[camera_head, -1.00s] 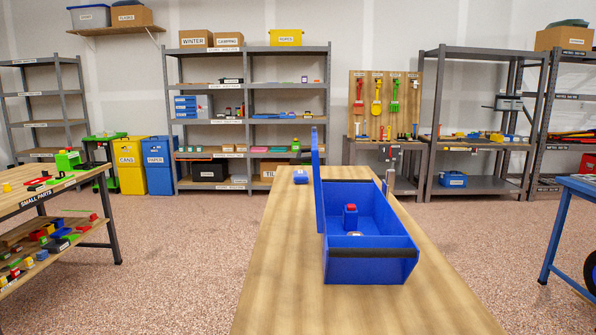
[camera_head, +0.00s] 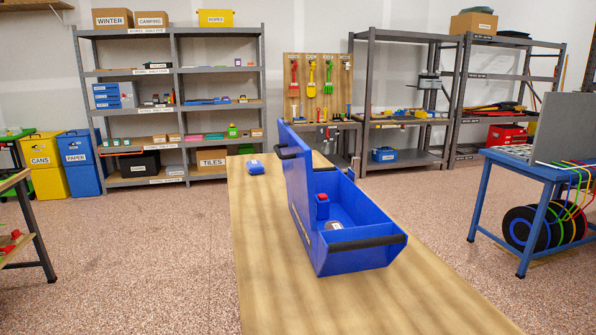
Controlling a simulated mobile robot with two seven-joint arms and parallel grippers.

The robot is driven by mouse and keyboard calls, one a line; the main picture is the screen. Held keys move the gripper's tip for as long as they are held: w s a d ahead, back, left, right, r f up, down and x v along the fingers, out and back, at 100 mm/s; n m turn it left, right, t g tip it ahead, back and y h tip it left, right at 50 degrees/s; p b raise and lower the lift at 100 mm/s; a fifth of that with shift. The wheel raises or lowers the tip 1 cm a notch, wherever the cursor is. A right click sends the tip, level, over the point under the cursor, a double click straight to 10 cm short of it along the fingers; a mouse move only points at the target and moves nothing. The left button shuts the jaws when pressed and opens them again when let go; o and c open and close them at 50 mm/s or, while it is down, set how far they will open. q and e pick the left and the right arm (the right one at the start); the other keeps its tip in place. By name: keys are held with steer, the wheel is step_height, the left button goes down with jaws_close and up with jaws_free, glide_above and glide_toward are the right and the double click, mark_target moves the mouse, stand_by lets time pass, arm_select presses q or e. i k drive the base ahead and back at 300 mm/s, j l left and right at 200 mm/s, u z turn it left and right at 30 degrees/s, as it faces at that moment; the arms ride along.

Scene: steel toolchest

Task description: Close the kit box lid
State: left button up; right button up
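The blue kit box (camera_head: 350,258) stands on the wooden table, open at the top, with a black bar along its near rim. Its blue lid (camera_head: 298,178) stands up, raised, along the box's left side, with a dark handle on it. Inside the box are a small blue item with a red top (camera_head: 322,205) and a round, light-coloured item (camera_head: 335,225). Neither of my grippers shows in the head view.
The wooden table (camera_head: 270,290) is bare to the left of and in front of the box. A small blue object (camera_head: 255,167) lies at its far left. A blue workbench (camera_head: 510,165) with cable reels stands at right. Shelves line the back wall.

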mark_target(286, 166)
steer(key=j+z, duration=0.3)
steer(key=j, duration=0.3)
steer(key=k+j+z, duration=0.1)
steer(key=j+z, duration=0.15)
steer(key=j, duration=0.3)
steer(key=j+z, duration=0.3)
steer(key=j, duration=0.15)
steer(key=j+z, duration=0.25)
steer(key=j, duration=0.2)
steer(key=j+z, duration=0.35)
steer(key=j, duration=0.2)
steer(key=j+z, duration=0.35)
steer(key=j, duration=0.25)
steer(key=k+j+z, duration=0.1)
steer(key=j+z, duration=0.25)
steer(key=j, duration=0.2)
